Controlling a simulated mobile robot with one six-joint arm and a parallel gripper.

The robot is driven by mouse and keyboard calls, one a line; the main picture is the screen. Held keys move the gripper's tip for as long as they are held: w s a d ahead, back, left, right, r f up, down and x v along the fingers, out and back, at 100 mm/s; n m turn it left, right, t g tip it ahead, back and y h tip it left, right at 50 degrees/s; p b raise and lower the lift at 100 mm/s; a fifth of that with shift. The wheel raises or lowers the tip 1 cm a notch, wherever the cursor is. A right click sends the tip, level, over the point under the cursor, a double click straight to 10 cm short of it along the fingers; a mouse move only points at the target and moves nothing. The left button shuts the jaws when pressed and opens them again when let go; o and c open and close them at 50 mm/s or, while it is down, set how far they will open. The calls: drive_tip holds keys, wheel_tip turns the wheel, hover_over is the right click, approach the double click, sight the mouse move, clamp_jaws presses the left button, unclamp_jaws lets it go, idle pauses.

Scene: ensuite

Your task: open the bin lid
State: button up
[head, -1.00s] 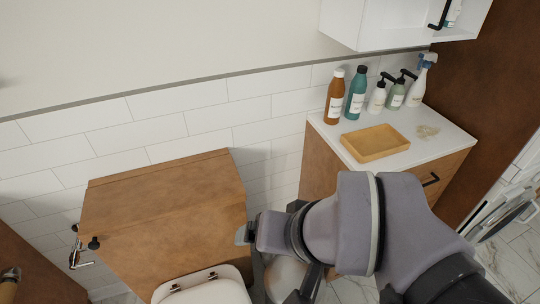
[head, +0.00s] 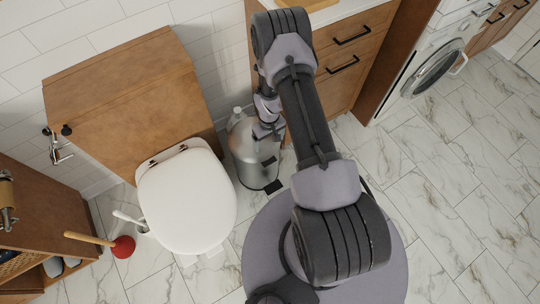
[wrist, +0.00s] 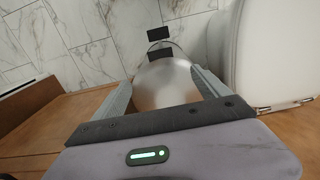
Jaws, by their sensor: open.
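The bin (head: 255,165) is a silver metal cylinder with a domed lid. It stands on the floor between the toilet and the wooden cabinet in the head view. The lid (wrist: 165,88) looks closed and fills the space between my fingers in the wrist view. A black tab (wrist: 160,55) shows at the front of the bin, with a black pedal (wrist: 158,33) beyond it. My gripper (wrist: 160,78) is open and empty, above the bin and pointing down. In the head view my gripper (head: 265,130) partly hides the bin's top; contact cannot be told.
The white toilet (head: 188,200) stands close to the bin's left. The wooden cabinet (head: 350,50) with black handles is behind and right. A plunger (head: 122,247) lies at the far left. Marble floor (head: 450,200) is free at the right.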

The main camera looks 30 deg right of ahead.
sight(269, 161)
wheel_tip(269, 161, down, 16)
drive_tip(key=b, duration=0.6)
drive_tip(key=shift+w+f+b, duration=0.1)
drive_tip(key=shift+f+b, duration=0.15)
drive_tip(key=shift+b, duration=0.15)
